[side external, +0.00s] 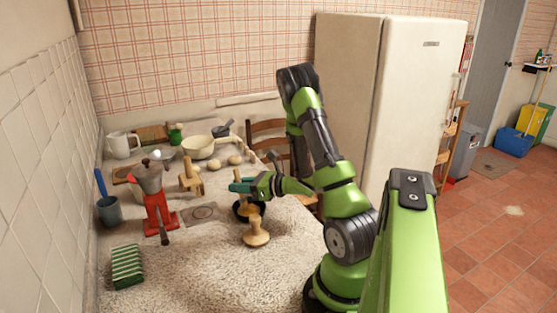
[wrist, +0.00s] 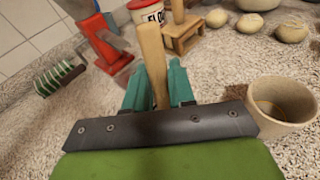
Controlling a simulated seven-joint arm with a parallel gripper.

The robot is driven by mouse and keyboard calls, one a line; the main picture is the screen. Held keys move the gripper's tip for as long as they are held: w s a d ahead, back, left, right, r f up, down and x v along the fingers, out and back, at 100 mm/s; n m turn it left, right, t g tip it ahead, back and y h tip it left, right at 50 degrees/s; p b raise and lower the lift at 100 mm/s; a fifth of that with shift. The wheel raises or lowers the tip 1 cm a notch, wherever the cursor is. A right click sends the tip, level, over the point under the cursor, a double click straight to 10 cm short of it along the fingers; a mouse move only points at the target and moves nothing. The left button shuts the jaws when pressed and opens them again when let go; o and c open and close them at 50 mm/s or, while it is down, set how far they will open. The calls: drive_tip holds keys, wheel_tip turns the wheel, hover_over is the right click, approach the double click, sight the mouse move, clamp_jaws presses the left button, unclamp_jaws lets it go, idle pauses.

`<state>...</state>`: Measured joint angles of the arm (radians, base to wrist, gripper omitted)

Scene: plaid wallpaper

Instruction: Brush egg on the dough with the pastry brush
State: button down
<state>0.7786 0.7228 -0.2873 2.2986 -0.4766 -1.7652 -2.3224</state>
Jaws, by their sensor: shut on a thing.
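My gripper (side external: 241,187) has teal fingers, which also show in the wrist view (wrist: 159,88). They are shut on a wooden handle, seemingly the pastry brush (wrist: 152,50), which stands up between them. Its bristles are hidden. In the wrist view a beige cup (wrist: 257,112) with a brownish inside stands right of the fingers; I cannot tell if this is egg. Several pale dough balls (wrist: 246,27) lie at the top right, apart from the gripper. In the side view they lie on the far part of the counter (side external: 220,162).
A red-based grinder (side external: 158,210) stands left of the gripper, and a wooden press (side external: 191,178) behind it. A wooden knobbed tool (side external: 257,233) stands in front. A green striped block (side external: 127,266) lies at front left. A cream pan (side external: 199,148) sits behind. The front counter is mostly clear.

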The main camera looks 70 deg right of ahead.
drive_tip(key=shift+s, duration=0.1)
drive_tip(key=shift+s, duration=1.3)
drive_tip(key=shift+w, duration=0.15)
drive_tip(key=shift+w, duration=1.25)
drive_tip(key=shift+r, duration=0.15)
drive_tip(key=shift+r, duration=3.4)
